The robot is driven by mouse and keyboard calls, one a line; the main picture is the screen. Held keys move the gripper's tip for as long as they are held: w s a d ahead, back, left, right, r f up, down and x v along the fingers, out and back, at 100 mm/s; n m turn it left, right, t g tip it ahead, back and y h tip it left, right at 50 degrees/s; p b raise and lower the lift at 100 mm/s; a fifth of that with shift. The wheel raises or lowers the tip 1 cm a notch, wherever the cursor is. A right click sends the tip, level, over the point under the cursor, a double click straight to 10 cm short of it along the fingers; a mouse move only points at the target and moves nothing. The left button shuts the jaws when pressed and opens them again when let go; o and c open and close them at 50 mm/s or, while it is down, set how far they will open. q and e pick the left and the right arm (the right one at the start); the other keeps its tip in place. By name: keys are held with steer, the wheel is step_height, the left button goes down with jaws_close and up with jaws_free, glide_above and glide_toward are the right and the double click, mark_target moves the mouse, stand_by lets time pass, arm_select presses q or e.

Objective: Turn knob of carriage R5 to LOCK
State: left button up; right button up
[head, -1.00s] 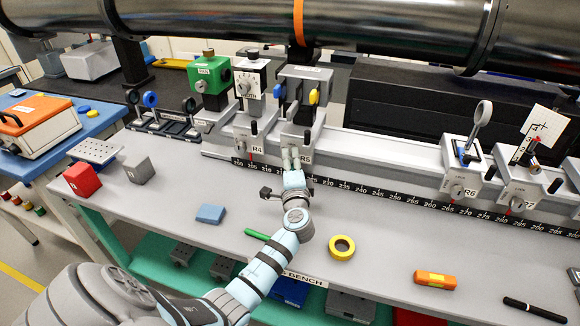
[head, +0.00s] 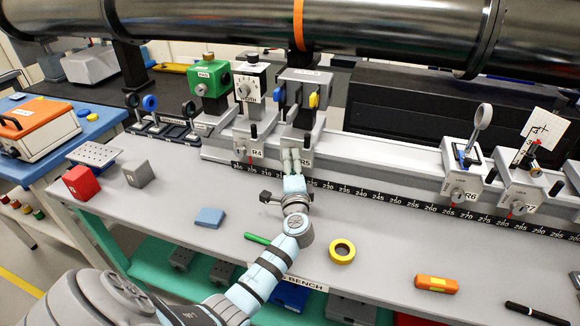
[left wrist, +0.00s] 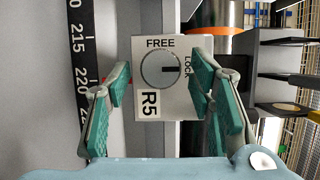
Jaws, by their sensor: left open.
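Carriage R5 (head: 303,142) stands on the rail in the middle of the head view. Its plate, with the R5 label, shows in the left wrist view (left wrist: 147,103). The round grey knob (left wrist: 160,69) is there, with FREE above it and LOCK written sideways to its right. The knob's dark mark points right, towards LOCK. My left gripper (head: 291,158) is in front of R5 and hides the knob in the head view. In the left wrist view its green-padded fingers (left wrist: 160,84) are open, one on each side of the knob, with gaps visible. My right gripper is not in view.
Carriage R4 (head: 255,143) is close on the left; R6 (head: 460,186) and R7 (head: 520,194) are farther right. A large steel pipe (head: 400,28) crosses above. A blue block (head: 210,217), yellow ring (head: 341,251) and green marker (head: 258,239) lie on the bench.

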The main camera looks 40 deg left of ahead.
arm_select(q)
steer(key=v, duration=1.2)
